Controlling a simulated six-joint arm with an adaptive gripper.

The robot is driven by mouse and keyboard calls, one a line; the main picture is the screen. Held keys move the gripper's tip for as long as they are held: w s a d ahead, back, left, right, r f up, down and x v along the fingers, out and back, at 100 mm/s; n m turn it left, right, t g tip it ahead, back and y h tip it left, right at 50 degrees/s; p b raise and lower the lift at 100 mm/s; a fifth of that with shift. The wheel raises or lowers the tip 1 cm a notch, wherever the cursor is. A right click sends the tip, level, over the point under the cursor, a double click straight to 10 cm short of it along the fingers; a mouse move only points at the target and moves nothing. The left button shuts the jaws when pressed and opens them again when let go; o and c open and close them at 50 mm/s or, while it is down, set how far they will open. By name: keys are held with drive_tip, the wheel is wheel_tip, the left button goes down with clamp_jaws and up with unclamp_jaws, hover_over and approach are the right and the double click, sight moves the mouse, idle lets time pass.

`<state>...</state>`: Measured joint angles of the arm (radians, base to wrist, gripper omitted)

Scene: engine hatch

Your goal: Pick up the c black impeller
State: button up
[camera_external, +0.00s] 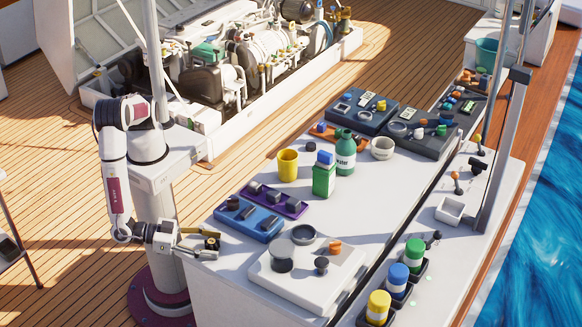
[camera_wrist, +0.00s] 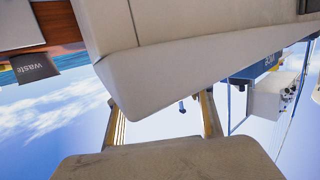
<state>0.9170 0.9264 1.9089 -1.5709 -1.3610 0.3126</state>
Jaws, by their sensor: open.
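I cannot tell for certain which part is the c black impeller. A small black knobbed part (camera_external: 321,264) sits on the white tray (camera_external: 290,287) near the front of the table. A larger dark round part (camera_external: 281,262) sits left of it on the same tray. My gripper (camera_external: 214,246) is at the table's left front corner, left of the tray and apart from these parts. In the wrist view, the two fingers of my gripper (camera_wrist: 160,103) stand apart with nothing held between them. No impeller can be made out in the wrist view.
A blue tray (camera_external: 248,229) and a purple tray (camera_external: 275,207) lie behind my gripper. In the wrist view, a pale overhanging surface (camera_wrist: 190,55) is close above the fingers.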

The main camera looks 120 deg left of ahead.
sight(211, 241)
drive_tip(key=shift+w+a, duration=0.1)
drive_tip(key=shift+w, duration=0.1)
idle(0.4)
drive_tip(key=c, duration=1.2)
drive_tip(key=shift+r, duration=0.1)
drive_tip(key=shift+r, duration=4.85)
